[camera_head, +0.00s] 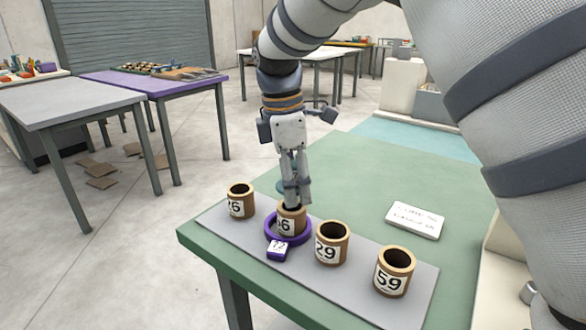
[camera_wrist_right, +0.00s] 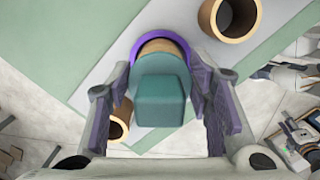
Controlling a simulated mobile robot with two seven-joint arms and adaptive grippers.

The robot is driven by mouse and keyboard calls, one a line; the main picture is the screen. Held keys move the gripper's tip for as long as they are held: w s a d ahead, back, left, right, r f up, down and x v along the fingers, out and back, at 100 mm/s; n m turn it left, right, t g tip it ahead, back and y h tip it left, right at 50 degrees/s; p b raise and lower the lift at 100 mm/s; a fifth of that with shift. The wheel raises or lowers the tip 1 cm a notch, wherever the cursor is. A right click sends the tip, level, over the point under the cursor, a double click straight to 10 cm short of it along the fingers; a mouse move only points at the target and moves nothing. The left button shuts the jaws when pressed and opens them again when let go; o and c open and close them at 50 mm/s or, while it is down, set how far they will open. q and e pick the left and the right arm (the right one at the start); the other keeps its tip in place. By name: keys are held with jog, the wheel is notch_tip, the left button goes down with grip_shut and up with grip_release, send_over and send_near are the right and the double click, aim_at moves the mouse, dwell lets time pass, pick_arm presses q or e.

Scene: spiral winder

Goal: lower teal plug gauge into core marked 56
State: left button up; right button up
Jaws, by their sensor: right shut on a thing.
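The teal plug gauge (camera_wrist_right: 160,97) is between the fingers of my right gripper (camera_head: 296,192), which is shut on it; in the head view only a bit of teal shows behind the fingers. In the wrist view the gripper (camera_wrist_right: 160,110) has a finger on each side of the gauge. Directly under it is a brown core (camera_head: 290,222) standing inside a purple ring (camera_head: 271,233). Its label ends in 6; the first digit is hard to read. The gauge hides the core's opening in the wrist view, so I cannot tell whether its tip is inside. My left gripper is not in view.
Other cores stand on the grey mat (camera_head: 362,282): one ending in 6 (camera_head: 240,202) at left, 29 (camera_head: 331,244) and 59 (camera_head: 394,272) at right. A purple tag (camera_head: 277,250) sits before the ring. A white card (camera_head: 415,220) lies on the green table (camera_head: 375,180).

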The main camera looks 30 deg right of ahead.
jog(key=shift+f, duration=1.85)
jog(key=o, duration=1.3)
jog(key=shift+r, duration=0.1)
jog(key=r, duration=0.3)
jog(key=a+r, duration=0.1)
jog(key=r, duration=0.7)
jog(key=shift+w+a+r, duration=0.2)
jog(key=shift+w+r, duration=0.05)
jog(key=shift+r, duration=0.1)
